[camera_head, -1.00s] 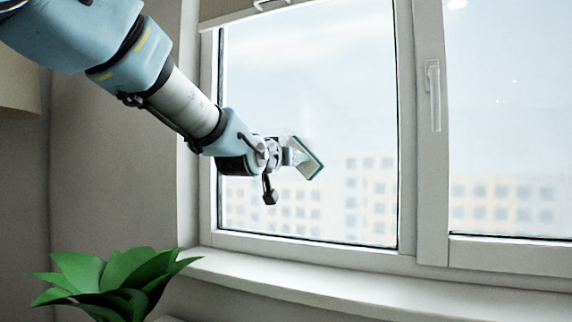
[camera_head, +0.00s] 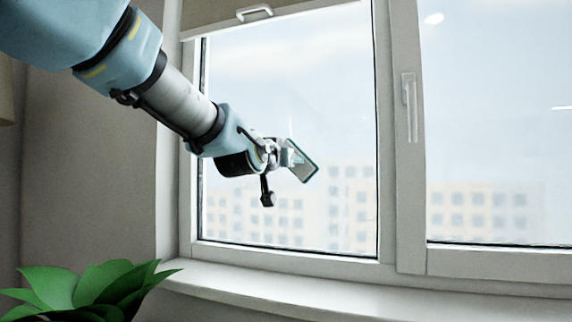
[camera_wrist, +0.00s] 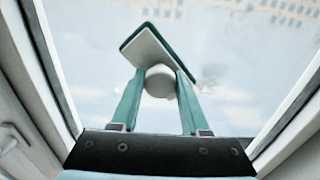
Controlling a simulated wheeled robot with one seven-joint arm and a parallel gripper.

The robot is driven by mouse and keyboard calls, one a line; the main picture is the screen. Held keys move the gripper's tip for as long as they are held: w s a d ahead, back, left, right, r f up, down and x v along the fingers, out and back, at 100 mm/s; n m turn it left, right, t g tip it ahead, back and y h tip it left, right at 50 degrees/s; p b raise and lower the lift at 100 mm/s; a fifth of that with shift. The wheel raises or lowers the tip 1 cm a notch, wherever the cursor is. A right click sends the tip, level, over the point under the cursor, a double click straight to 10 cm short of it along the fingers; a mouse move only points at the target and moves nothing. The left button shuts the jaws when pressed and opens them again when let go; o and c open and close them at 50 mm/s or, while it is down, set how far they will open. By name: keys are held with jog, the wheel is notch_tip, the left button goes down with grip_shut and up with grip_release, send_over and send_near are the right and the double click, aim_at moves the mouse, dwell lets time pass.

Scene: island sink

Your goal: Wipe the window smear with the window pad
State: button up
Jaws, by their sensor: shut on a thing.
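The window pad (camera_head: 304,161), a flat rectangle with a teal edge and a pale back, is at the end of my arm in the head view, tilted in front of the left pane. In the wrist view my gripper (camera_wrist: 160,82) is shut on the rounded white handle of the window pad (camera_wrist: 158,46), with a teal finger on each side. A faint greyish mark (camera_wrist: 212,73), perhaps the window smear, shows right of the fingers. In the head view the smear cannot be made out clearly. Whether the pad touches the glass cannot be told.
The window frame (camera_head: 388,150) surrounds the left pane, with a handle (camera_head: 410,105) on the right sash. A blind (camera_head: 262,14) hangs at the top. The sill (camera_head: 300,296) is clear below. A green plant (camera_head: 85,290) stands at the lower left.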

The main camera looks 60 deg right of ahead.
jog(key=shift+r, duration=0.45)
jog(key=w+a, duration=0.2)
jog(key=w, duration=0.8)
jog(key=shift+w+a+f+p, duration=0.15)
jog(key=shift+w+a+p, duration=0.15)
jog(key=shift+a, duration=0.1)
